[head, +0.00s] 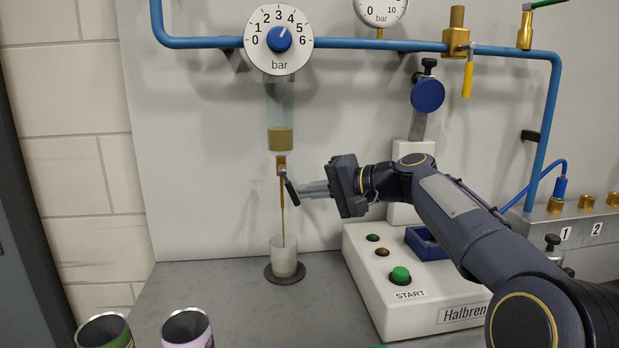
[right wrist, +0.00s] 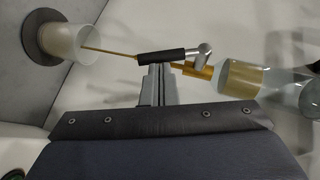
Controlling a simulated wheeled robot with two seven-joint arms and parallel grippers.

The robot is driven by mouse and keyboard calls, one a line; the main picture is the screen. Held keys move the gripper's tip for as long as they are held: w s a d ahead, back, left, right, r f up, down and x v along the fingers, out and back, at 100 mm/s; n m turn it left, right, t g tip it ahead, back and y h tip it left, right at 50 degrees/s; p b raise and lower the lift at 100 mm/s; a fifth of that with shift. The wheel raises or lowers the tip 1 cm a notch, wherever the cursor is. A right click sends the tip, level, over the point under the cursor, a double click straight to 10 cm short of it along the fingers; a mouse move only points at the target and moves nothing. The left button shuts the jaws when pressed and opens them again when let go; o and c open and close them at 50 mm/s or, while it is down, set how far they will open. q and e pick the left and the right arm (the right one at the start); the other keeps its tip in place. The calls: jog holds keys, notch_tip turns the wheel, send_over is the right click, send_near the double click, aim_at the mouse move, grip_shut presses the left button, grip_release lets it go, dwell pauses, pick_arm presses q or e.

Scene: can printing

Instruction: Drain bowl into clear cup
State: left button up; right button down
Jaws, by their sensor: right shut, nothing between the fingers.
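The clear bowl (head: 280,112) hangs under the pressure dial and holds some tan liquid. Its brass drain valve with a black lever (head: 291,190) sits just below. A thin tan stream (head: 283,222) runs from the valve down into the clear cup (head: 285,256), which stands upright on a dark round pad and has liquid in its bottom. My right gripper (head: 305,189) is shut and empty, its fingertips at the lever. In the right wrist view the fingertips (right wrist: 158,72) lie against or very close to the black lever (right wrist: 166,56). My left gripper is not in view.
A white printing machine (head: 430,305) with a START button stands to the right of the cup. Two open cans (head: 187,328) (head: 104,331) stand at the front left. Blue pipe (head: 400,45) and dials run along the wall above. The grey bench left of the cup is clear.

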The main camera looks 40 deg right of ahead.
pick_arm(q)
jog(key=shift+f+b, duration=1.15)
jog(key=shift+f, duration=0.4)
pick_arm(e)
jog(key=shift+w+a+f+t+y, duration=0.2)
jog(key=shift+a+f+t+y, duration=0.1)
jog(key=shift+a+f+t, duration=0.25)
jog(key=shift+d, duration=0.1)
